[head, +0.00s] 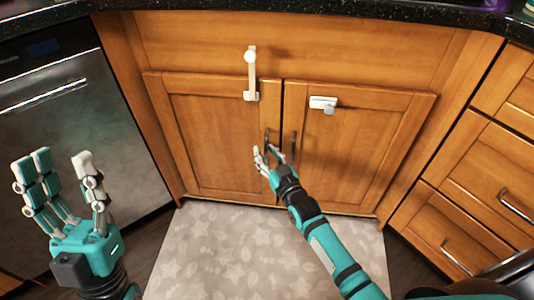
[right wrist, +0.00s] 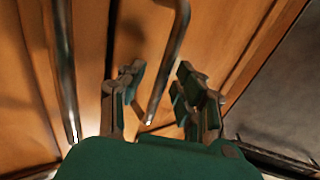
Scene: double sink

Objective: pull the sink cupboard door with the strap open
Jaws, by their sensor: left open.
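The sink cupboard has two wooden doors, both shut. A white strap (head: 253,75) with a round top runs from the panel above down onto the left door (head: 215,135). The right door (head: 355,150) carries a small white latch piece (head: 323,104). My right gripper (head: 267,160) is at the lower part of the left door's dark handle (head: 267,138). In the right wrist view this handle (right wrist: 170,60) passes between the open fingers (right wrist: 150,100), with gaps beside it. My left gripper (head: 60,165) is open and empty, in front of the dishwasher, away from the doors.
The right door's handle (head: 289,143) is close beside my right gripper; it also shows in the right wrist view (right wrist: 65,70). A dishwasher (head: 75,110) stands at left, drawers (head: 470,190) at right. A patterned mat (head: 215,250) covers the floor in front.

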